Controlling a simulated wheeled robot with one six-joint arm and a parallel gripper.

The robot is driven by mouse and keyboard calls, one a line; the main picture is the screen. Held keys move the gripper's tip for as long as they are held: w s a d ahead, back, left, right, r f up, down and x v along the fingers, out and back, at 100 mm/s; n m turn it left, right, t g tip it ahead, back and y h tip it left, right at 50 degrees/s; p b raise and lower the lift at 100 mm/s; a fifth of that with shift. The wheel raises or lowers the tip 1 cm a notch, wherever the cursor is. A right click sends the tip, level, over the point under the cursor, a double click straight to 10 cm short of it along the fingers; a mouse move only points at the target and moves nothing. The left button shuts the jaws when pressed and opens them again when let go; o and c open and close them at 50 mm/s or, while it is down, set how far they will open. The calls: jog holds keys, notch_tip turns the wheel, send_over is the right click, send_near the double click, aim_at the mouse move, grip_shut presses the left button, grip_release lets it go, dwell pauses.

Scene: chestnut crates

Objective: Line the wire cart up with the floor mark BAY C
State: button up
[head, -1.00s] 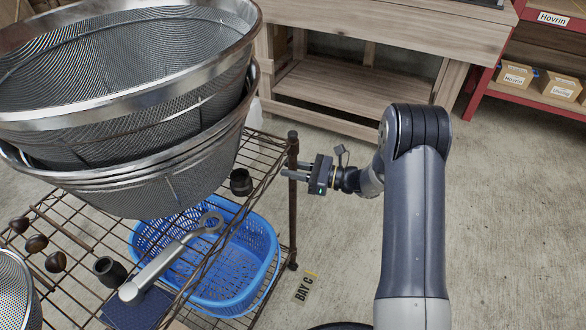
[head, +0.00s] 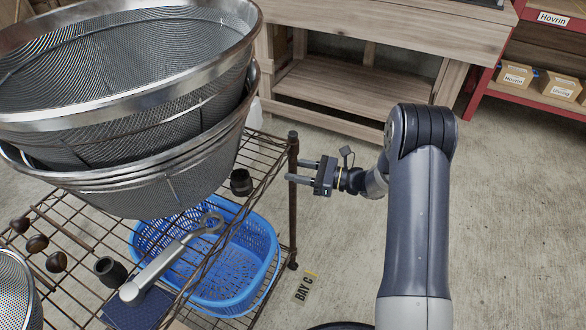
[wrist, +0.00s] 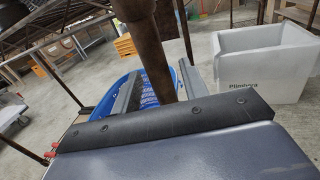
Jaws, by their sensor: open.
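The wire cart (head: 292,205) stands at the left in the head view, a brown wire-shelf cart loaded with things. Its near right corner post also shows in the wrist view (wrist: 148,45), rising between my fingers. My gripper (head: 299,171) is open beside that post, fingers pointing left at it. I cannot tell whether they touch it. The floor mark BAY C (head: 304,288) is a dark label with a yellow strip, on the concrete just right of the cart's lower right corner.
Stacked mesh strainers (head: 120,110), a wrench (head: 165,265) and dark fittings sit on the cart's top. A blue basket (head: 235,265) is below. A wooden workbench (head: 345,85) and a red shelf (head: 535,100) stand behind. A white bin (wrist: 265,62) shows in the wrist view. Floor at right is clear.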

jog(key=s+d+p, duration=0.1)
jog(key=d, duration=0.8)
jog(key=shift+s+d, duration=0.15)
jog(key=shift+s, duration=0.25)
jog(key=a, duration=0.3)
jog(key=w+a+b, duration=0.1)
jog(key=a, duration=0.3)
jog(key=w+a, duration=0.1)
jog(key=a, duration=0.2)
jog(key=shift+a, duration=0.4)
jog(key=shift+s+a, duration=0.15)
jog(key=shift+s, duration=0.35)
